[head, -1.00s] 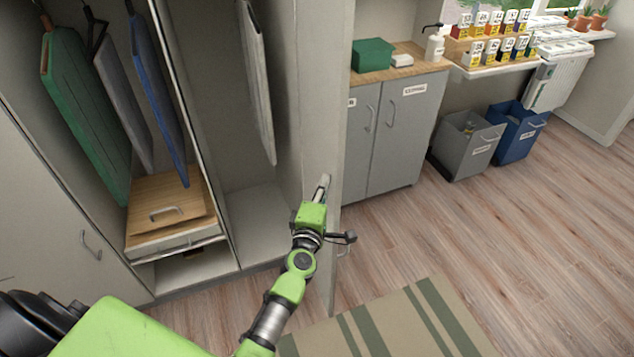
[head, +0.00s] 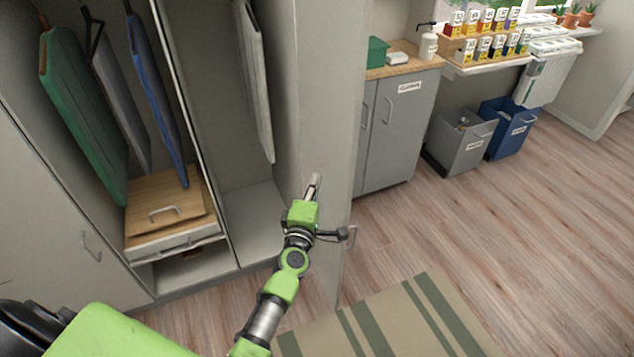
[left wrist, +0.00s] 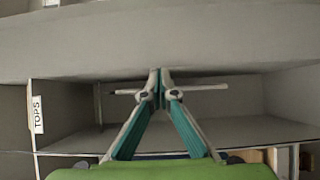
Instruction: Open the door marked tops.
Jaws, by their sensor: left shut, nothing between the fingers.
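The wardrobe door (head: 342,130) stands swung out from the right-hand compartment, with its inner face towards me. Its handle (head: 351,238) sticks out past its free edge, low down. My left gripper (head: 315,180) is shut and empty, its fingertips at the door's inner face; contact is hard to tell. In the left wrist view the shut teal fingers (left wrist: 159,75) point at a broad pale panel. The label is not readable in the head view. My right gripper is out of view.
The open wardrobe holds hanging green (head: 80,115), grey and blue garments, a wooden drawer (head: 165,205) and another grey garment (head: 255,85). A grey cabinet (head: 400,125) and two bins (head: 462,142) stand right of the door. A striped rug (head: 395,315) lies in front.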

